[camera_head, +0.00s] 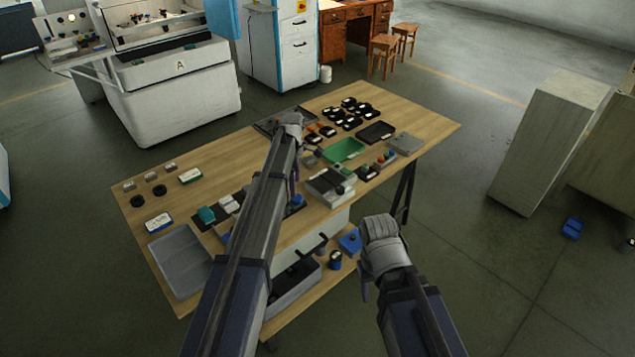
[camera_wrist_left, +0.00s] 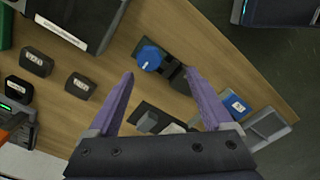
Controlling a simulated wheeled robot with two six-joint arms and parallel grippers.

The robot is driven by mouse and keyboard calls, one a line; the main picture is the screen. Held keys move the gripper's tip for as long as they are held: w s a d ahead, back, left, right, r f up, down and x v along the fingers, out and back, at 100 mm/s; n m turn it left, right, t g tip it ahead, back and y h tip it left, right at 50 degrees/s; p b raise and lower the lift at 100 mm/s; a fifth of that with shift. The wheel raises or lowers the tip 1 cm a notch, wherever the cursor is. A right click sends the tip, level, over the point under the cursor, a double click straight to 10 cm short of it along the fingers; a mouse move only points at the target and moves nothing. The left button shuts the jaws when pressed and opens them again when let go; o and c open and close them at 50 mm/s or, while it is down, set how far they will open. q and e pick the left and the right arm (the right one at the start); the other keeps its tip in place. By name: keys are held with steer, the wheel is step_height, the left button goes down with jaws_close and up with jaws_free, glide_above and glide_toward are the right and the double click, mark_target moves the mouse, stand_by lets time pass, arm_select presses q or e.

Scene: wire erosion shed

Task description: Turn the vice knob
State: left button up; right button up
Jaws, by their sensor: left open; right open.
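A round blue knob (camera_wrist_left: 150,56) shows in the left wrist view, joined to or against a dark block (camera_wrist_left: 180,78). I take it for the vice knob, though the vice body is not clear. My left gripper (camera_wrist_left: 160,73) is open and empty, its purple fingers spread with the knob ahead of the gap; no contact shows. In the head view the left gripper (camera_head: 295,190) points down over the table, partly hidden by its arm, near a blue part (camera_head: 298,201). My right gripper (camera_head: 364,289) hangs in front of the table, away from the items; its fingers are mostly hidden.
The wooden table (camera_head: 225,162) carries a grey tray (camera_head: 180,260), a green tray (camera_head: 345,150), a grey device (camera_head: 328,184) and several black blocks (camera_head: 350,112). Blue items (camera_head: 350,241) stand low at the front. A pale cabinet (camera_head: 545,140) stands at right, with open floor between.

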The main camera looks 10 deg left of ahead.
mark_target(297, 197)
arm_select(q)
steer(key=shift+w+a+n, duration=0.15)
steer(key=shift+w+n, duration=0.15)
steer(key=shift+w, duration=0.8)
steer(key=shift+s, duration=0.1)
arm_select(e)
steer(key=shift+w+d, duration=0.15)
steer(key=shift+w, duration=0.05)
arm_select(q)
steer(key=shift+f+b, duration=0.2)
steer(key=shift+b, duration=0.1)
step_height(297, 197, down, 7)
steer(key=b, duration=0.7)
steer(key=shift+f, duration=0.15)
arm_select(e)
step_height(297, 197, down, 8)
steer(key=shift+r, duration=0.15)
arm_select(q)
jaws_close()
